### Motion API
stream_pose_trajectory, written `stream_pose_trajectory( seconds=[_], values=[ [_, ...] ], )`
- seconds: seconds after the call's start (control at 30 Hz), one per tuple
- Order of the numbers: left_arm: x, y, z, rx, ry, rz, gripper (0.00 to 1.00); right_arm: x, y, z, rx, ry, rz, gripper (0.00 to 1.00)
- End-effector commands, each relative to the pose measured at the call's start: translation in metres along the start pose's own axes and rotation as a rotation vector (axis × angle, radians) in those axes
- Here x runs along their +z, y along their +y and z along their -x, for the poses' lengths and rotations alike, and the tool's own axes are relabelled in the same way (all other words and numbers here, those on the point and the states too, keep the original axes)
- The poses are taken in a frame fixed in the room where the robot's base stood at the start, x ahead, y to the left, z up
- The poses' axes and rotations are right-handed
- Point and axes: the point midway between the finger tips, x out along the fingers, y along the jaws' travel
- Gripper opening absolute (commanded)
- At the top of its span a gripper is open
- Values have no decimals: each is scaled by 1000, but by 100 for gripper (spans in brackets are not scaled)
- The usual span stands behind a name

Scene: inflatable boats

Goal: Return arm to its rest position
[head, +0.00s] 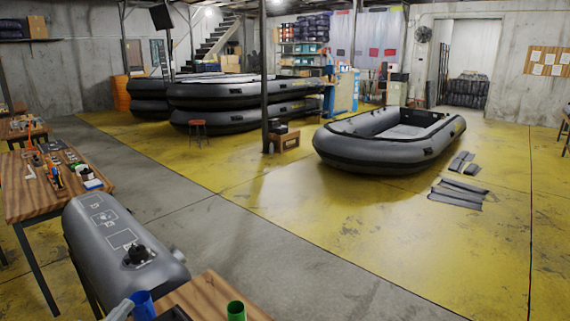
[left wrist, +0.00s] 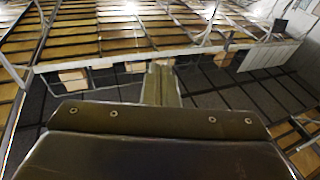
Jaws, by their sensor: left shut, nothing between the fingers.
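My left gripper (left wrist: 161,70) shows in the left wrist view as two narrow olive-brown fingers pressed together, with nothing between them. Its wide dark body with several rivets fills the bottom of that view. The fingers point up towards the ceiling (left wrist: 125,20) and touch nothing. In the head view I cannot make out the left gripper clearly. My right gripper is not in view.
A grey tube with a black valve (head: 138,255) stands at lower left, beside a wooden bench with a blue cup (head: 142,304) and a green cup (head: 236,311). A tool table (head: 30,203) is at far left. A grey boat (head: 375,160) lies on open floor.

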Motion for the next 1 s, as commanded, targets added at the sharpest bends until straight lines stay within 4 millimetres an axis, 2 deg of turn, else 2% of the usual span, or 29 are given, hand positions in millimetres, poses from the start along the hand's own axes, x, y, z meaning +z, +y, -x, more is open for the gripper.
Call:
stream_pose_trajectory(
  seconds=[0.27,0.47,0.7,0.8,1.0],
  values=[
    [38,2,49,-379,-216,-30,0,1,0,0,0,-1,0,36],
    [69,18,104,-564,-484,-33,0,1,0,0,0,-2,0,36],
    [96,64,182,-645,-881,-4,0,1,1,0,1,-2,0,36],
    [101,86,211,-633,-1031,12,0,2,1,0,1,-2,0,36],
    [102,125,255,-570,-1258,42,0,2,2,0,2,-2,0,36]
  ],
)
